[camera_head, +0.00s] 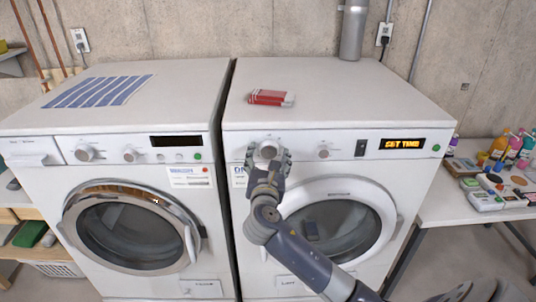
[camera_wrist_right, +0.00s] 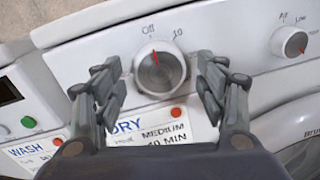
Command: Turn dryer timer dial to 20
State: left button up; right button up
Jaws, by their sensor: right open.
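The dryer (camera_head: 420,170) is the right-hand white machine. Its silver timer dial (camera_head: 268,149) is at the left of its panel. In the right wrist view the timer dial (camera_wrist_right: 160,68) has a red pointer aimed up, close to the "Off" mark; a "10" mark is to its right. My right gripper (camera_head: 268,156) is open at the dial. In the wrist view its fingers (camera_wrist_right: 153,68) stand on both sides of the dial, with visible gaps. The dryer's display (camera_head: 402,144) appears to read "SET TIME". My left gripper is not in view.
A smaller knob (camera_head: 323,151) sits right of the timer dial and also shows in the wrist view (camera_wrist_right: 290,42). A card reading "DRY MEDIUM" (camera_wrist_right: 165,130) is partly hidden below the dial. The washer (camera_head: 40,180) stands left. Red-and-white cloths (camera_head: 270,98) lie on the dryer.

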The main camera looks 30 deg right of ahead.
jog(key=shift+c, duration=0.2)
jog(key=c, duration=1)
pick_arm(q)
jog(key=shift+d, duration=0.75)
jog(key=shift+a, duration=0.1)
pick_arm(e)
jog(key=shift+m, duration=0.3)
jog(key=m, duration=0.3)
jog(key=shift+r, duration=0.1)
jog(key=m, duration=0.5)
jog(key=shift+w+a+r+m+y, duration=0.1)
jog(key=shift+r+m+y, duration=0.05)
jog(key=shift+m+y, duration=0.15)
jog(key=m, duration=0.4)
jog(key=shift+r+y, duration=0.1)
jog(key=shift+y, duration=0.2)
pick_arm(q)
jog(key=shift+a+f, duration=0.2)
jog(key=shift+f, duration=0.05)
pick_arm(e)
jog(key=shift+r+m, duration=0.1)
jog(key=shift+m, duration=1.7)
jog(key=shift+y, duration=0.3)
